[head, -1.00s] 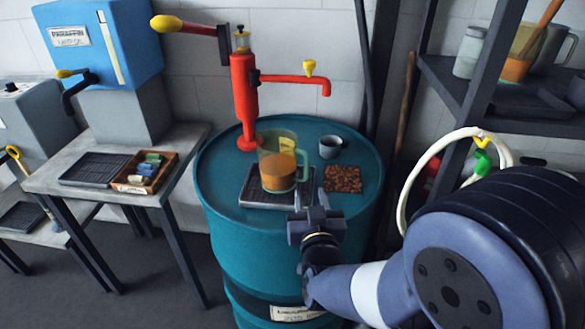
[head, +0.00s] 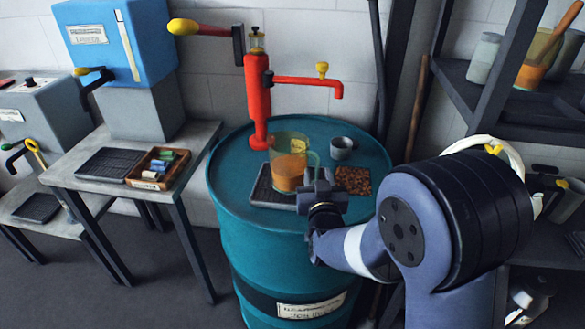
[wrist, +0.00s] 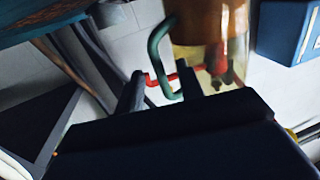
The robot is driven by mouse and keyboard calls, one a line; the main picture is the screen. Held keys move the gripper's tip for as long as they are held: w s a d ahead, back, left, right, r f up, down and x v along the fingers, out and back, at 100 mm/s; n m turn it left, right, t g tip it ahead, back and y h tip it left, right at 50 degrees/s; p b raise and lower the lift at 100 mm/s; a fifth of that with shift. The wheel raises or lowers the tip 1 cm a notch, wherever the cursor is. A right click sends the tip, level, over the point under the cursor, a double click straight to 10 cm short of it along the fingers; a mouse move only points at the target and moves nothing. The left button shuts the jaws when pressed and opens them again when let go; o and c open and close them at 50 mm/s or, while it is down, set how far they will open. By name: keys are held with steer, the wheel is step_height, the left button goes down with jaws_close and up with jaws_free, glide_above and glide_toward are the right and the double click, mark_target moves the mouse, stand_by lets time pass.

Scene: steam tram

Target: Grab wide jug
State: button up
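The wide jug (head: 289,172) is see-through with a green handle and orange-brown liquid. It stands upright on a dark drip tray (head: 265,193) on top of the teal drum. My gripper (head: 320,180) is at the jug's right front, by its handle. In the wrist view the jug (wrist: 205,28) is upside down, and its handle (wrist: 157,55) reaches down between the two spread fingers of my gripper (wrist: 162,88). The fingers look open, with gaps beside the handle. In the head view the fingertips are partly hidden by the gripper body.
A red pump (head: 257,100) with a spout stands behind the jug. A grey mug (head: 341,147) and a brown mat (head: 353,180) lie right of it on the drum (head: 230,170). A shelf (head: 470,110) with a second jug is at right. A table with a small crate (head: 158,168) is at left.

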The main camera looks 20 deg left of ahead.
jaws_close()
stand_by(0.5)
